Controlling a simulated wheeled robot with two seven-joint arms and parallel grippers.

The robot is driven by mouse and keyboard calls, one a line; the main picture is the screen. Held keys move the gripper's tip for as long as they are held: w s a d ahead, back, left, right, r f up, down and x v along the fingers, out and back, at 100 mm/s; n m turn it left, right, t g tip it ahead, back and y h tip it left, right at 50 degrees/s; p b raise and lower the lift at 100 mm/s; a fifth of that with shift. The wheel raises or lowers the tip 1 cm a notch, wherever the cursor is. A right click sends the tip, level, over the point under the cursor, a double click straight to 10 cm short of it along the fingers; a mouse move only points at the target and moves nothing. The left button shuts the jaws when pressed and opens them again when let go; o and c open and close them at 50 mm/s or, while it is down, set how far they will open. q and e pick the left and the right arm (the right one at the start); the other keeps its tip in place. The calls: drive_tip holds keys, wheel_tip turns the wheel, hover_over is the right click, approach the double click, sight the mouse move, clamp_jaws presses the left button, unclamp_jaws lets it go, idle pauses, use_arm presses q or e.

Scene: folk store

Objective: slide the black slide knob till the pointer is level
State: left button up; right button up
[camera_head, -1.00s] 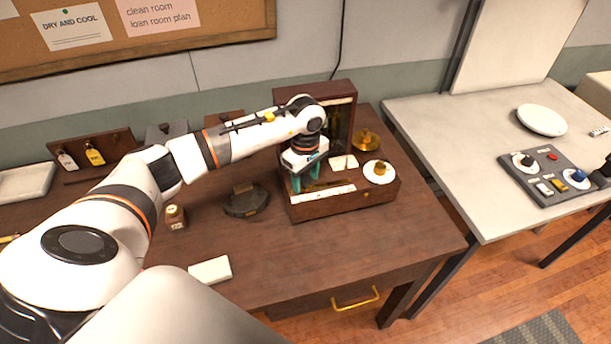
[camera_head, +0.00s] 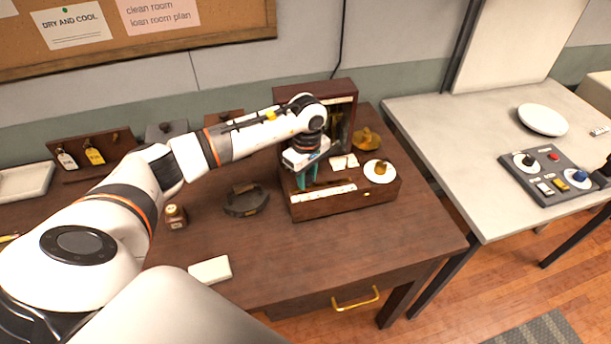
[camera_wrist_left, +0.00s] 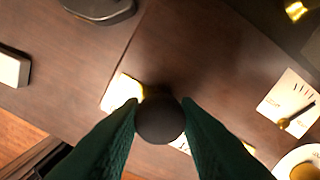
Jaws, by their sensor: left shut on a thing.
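The black slide knob (camera_wrist_left: 160,120) shows as a dark round top in the left wrist view. My left gripper (camera_wrist_left: 160,128) is shut on it, one dark green finger on each side. In the head view my left gripper (camera_head: 307,180) reaches down over the left part of the wooden instrument box (camera_head: 345,207), and the knob is hidden there. The pointer (camera_wrist_left: 299,115) is a thin dark needle from a brass pivot over a white marked card (camera_wrist_left: 285,95). It is tilted against the card's edges. The card also shows in the head view (camera_head: 345,161). My right gripper is not in view.
A white dish with a brass piece (camera_head: 380,170) sits at the box's right end, and a brass pan (camera_head: 367,139) is behind. A dark object (camera_head: 246,202), a small bottle (camera_head: 175,216) and a white block (camera_head: 210,270) lie left. The front right tabletop is clear.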

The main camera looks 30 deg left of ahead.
use_arm(q)
drive_tip(key=shift+w+d+b, duration=0.65)
drive_tip(key=shift+w+d, duration=0.25)
drive_tip(key=shift+w, duration=0.1)
drive_tip(key=o, duration=0.8)
drive_tip(key=shift+r, duration=0.1)
wheel_tip(320, 180, up, 7)
drive_tip(key=p, duration=0.3)
idle(0.6)
